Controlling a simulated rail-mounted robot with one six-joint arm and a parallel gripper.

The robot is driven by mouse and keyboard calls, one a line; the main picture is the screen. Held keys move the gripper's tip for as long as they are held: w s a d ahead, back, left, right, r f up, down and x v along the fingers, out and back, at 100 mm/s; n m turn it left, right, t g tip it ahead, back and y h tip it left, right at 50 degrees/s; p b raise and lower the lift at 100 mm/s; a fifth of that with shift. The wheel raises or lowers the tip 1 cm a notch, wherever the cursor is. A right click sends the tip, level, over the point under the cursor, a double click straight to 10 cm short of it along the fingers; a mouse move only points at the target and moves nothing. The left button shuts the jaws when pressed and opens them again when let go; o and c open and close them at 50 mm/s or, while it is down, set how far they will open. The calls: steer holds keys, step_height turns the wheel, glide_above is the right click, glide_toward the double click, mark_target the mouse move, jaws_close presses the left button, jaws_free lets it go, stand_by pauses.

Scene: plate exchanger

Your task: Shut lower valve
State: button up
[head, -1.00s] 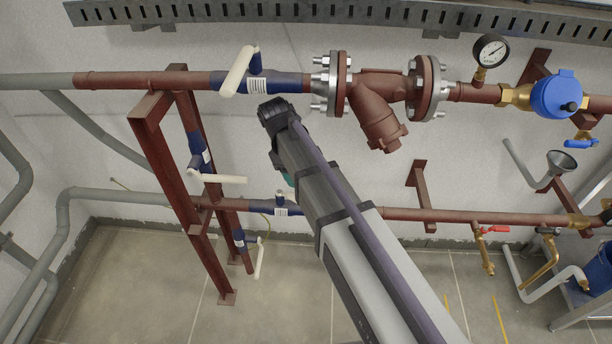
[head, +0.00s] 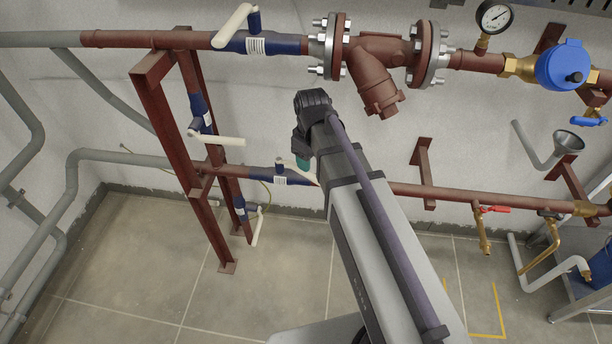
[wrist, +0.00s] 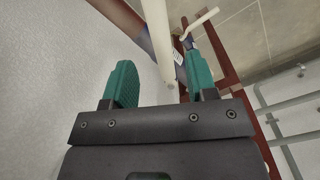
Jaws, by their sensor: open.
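The lower horizontal pipe carries a blue-bodied valve (head: 279,180) with a white lever handle (head: 297,172). The handle slants right and down towards my arm, which hides the pipe just beyond. My gripper (head: 303,161) is just above the handle, its teal fingers partly hidden by the black wrist. In the wrist view, my gripper (wrist: 162,72) has its fingers apart, with a long white handle (wrist: 157,40) showing in the gap between them. Whether the fingers touch it I cannot tell.
A vertical branch valve with a white handle (head: 258,227) hangs lower left, by the red steel frame (head: 165,130). Other white handles are on the upper pipe (head: 233,26) and upper branch (head: 216,138). A flanged strainer (head: 378,75) is above right.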

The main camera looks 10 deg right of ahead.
mark_target(310, 174)
step_height(310, 174, down, 6)
steer(key=b, duration=0.4)
steer(key=shift+b, duration=0.35)
steer(key=shift+r, duration=0.1)
steer(key=shift+c, duration=0.3)
jaws_close()
